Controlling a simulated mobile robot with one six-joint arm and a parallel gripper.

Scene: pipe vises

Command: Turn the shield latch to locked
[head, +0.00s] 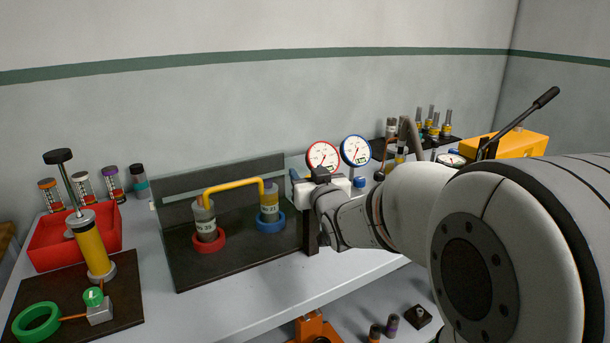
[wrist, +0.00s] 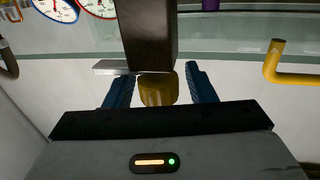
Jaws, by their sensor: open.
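In the wrist view, my gripper (wrist: 160,72) has its two blue fingers apart. A brass-coloured knob (wrist: 157,90) sits between them, with a gap visible on both sides. A pale flat bar (wrist: 116,67) sticks out to the left beside the knob, and a dark post (wrist: 148,35) stands right behind it. I take the knob and bar to be the shield latch, but its locked or unlocked marking does not show. In the head view, my gripper (head: 300,180) is at the back panel's right end, and my arm hides the latch.
A yellow bent pipe (head: 235,184) joins two cylinders on a dark board left of my gripper. Red and blue gauges (head: 355,151) stand close behind. A red tray (head: 75,240) and a hand pump are at far left. A yellow box (head: 515,145) is at right.

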